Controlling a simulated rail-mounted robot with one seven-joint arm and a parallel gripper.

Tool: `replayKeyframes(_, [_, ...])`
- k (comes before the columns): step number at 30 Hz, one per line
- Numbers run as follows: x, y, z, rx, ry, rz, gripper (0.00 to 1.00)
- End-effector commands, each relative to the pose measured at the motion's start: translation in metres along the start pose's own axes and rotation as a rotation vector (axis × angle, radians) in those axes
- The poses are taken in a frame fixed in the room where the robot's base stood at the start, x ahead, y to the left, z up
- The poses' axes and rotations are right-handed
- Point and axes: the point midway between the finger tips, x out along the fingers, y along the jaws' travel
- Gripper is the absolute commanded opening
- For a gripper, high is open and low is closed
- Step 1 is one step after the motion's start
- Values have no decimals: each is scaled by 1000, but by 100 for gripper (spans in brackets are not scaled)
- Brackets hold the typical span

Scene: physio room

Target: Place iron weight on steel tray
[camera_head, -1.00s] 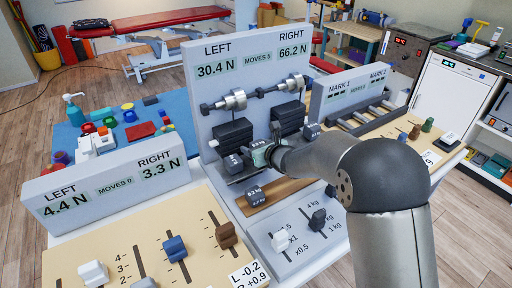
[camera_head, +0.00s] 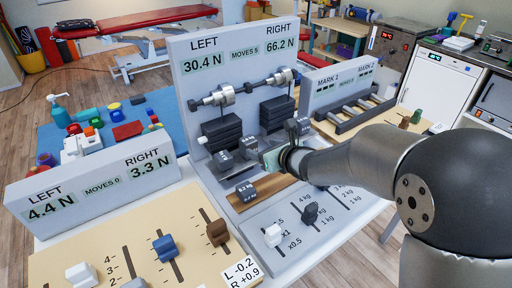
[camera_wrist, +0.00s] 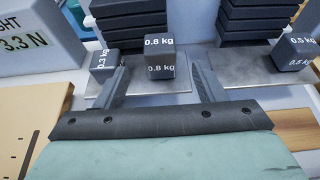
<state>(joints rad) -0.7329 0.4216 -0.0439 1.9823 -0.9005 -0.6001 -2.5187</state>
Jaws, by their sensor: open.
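A dark iron weight marked 0.8 kg (camera_wrist: 160,58) sits on the steel tray (camera_wrist: 178,88) below the left plate stack; it also shows in the head view (camera_head: 249,147). A weight marked 0.3 kg (camera_wrist: 102,62) stands left of it on the same tray, partly behind a finger in the wrist view, and shows in the head view (camera_head: 223,160). My gripper (camera_head: 268,154) is open, just right of the 0.8 kg weight in the head view. In the wrist view its fingers (camera_wrist: 160,62) point towards that weight, one on each side, with gaps visible.
Another weight (camera_head: 297,127) marked 0.5 kg (camera_wrist: 300,55) is on the right tray (camera_wrist: 258,66). Black plate stacks (camera_head: 221,132) and the upright display panel (camera_head: 236,60) stand close behind. Sliders (camera_head: 310,212) are in front.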

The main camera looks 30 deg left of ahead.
Motion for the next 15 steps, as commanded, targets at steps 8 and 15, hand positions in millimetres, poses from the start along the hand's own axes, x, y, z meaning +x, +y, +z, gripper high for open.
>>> replayKeyframes(8, [-12, 0, 0, 1, 0, 0, 64])
replayKeyframes(15, [-30, -26, -4, 149, 27, -91, 64])
